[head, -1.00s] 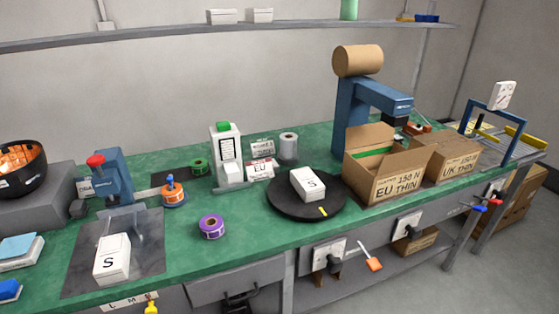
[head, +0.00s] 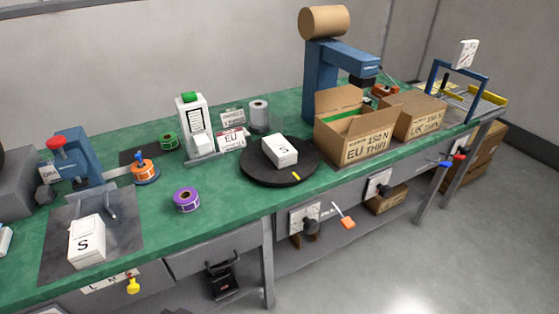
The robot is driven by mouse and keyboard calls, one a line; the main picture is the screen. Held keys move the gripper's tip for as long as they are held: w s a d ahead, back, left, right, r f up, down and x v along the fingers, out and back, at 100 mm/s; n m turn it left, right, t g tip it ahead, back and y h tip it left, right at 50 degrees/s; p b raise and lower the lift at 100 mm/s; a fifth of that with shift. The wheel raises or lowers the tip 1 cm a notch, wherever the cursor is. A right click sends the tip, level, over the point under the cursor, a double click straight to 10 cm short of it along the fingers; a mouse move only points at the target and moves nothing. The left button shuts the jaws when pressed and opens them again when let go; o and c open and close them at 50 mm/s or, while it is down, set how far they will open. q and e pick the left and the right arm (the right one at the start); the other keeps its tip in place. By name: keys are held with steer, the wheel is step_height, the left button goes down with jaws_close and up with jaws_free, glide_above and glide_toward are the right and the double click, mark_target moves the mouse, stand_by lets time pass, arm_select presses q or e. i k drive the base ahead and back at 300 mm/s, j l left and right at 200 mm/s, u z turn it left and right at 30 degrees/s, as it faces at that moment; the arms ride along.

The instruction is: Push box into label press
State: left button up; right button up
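A white box marked S (head: 87,241) sits on a dark grey mat (head: 122,232) at the left front of the green bench. Behind the mat stands a blue press (head: 82,155) with a red knob; the box is in front of it and apart from it. A second white box marked S (head: 280,150) lies on a round black turntable (head: 258,174) near the middle. A taller blue machine (head: 322,75) with a brown roll on top stands at the back right. I cannot tell which blue machine is the label press. Neither of my grippers shows.
A white dispenser (head: 193,125) stands behind. Open EU THIN carton (head: 366,149) and UK THIN carton (head: 424,122) are at right. The bench front between mat and turntable is mostly clear.

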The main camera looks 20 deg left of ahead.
mark_target(86, 247)
steer(key=u, duration=2)
